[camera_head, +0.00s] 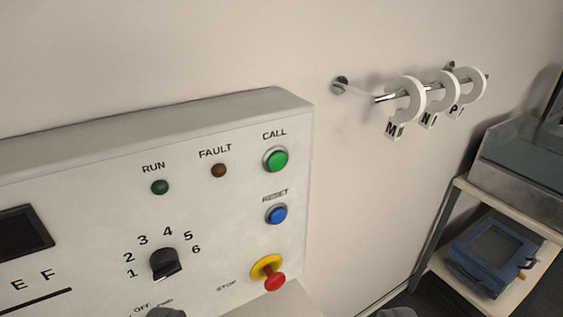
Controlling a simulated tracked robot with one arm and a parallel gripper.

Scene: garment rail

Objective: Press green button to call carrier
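The green CALL button (277,160) is at the upper right of a pale control panel (95,150), under its CALL label. It has a metal ring, and nothing covers it. My gripper (280,313) shows only as two dark grey fingertips at the bottom edge, one left and one right, wide apart. It looks open, and nothing is seen held between the tips. The fingertips are below the button in the picture and apart from it. No clear carrier is identifiable in this view.
Near CALL are a blue RESET button (277,214), a red STOP button (272,276) on yellow, a rotary knob (165,264) and RUN (160,187) and FAULT (219,170) lamps. White hooks (441,92) hang on a wall rod. A shelf (450,263) holds a blue case (493,254).

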